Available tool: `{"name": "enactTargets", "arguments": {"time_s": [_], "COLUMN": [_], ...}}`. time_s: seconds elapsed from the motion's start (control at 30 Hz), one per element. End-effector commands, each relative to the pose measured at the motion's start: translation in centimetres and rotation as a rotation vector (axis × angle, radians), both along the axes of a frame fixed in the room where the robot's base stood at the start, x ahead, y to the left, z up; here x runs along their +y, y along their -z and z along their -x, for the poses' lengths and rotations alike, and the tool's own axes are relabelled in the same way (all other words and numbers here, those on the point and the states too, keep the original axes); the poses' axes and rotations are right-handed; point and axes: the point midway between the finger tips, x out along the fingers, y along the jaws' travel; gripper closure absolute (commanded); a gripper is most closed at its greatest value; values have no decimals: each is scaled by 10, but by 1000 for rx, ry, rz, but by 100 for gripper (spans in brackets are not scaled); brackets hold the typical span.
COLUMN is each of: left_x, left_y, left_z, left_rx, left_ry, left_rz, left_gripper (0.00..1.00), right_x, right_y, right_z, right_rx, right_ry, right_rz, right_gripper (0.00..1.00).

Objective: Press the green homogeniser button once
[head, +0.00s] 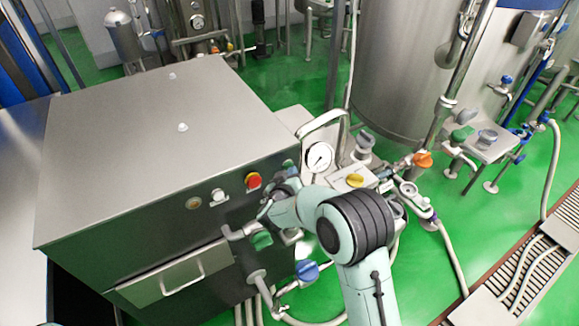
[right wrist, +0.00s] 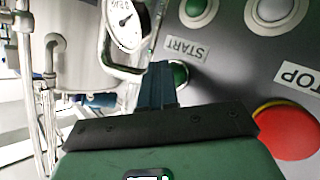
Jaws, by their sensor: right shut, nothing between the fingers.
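The homogeniser is a large steel cabinet (head: 150,130) at the left of the head view. My right gripper (head: 280,188) is at its front right corner, beside the red stop button (head: 252,181). In the right wrist view the shut, empty fingers (right wrist: 162,72) point at the panel. A green button (right wrist: 180,75) shows just to the right of the fingertips, partly hidden by them, close to the upside-down START label (right wrist: 187,50). I cannot tell whether the fingers touch it. Another green button (right wrist: 196,8) is at the top edge. My left gripper is not in view.
The red mushroom button (right wrist: 290,130), a grey button (right wrist: 272,10) and a STOP label (right wrist: 300,77) are on the same panel. A pressure gauge (head: 319,157) and pipework stand right beside my right gripper. Green floor (head: 500,200) is open farther right.

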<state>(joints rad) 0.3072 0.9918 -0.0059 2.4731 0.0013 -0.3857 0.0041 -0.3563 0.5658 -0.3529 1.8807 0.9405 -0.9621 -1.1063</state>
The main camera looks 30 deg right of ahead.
Motion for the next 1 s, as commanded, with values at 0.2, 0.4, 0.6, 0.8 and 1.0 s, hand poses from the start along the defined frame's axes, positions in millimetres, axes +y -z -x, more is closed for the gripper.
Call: {"name": "enactTargets", "arguments": {"time_s": [0.2,0.4,0.6,0.8,1.0], "left_x": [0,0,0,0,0], "left_y": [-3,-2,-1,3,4], "left_z": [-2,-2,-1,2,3], "left_rx": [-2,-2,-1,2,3], "left_ry": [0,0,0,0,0], "left_rz": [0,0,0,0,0], "left_gripper": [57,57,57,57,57], "right_x": [0,0,0,-1,-2], "right_y": [0,0,0,0,0], "right_z": [-3,-2,0,11,15], "right_rx": [0,-1,-1,-1,0], "right_ry": [0,0,0,1,1], "right_rz": [0,-1,0,0,0], "right_gripper": [100,100,100,100,100]}}
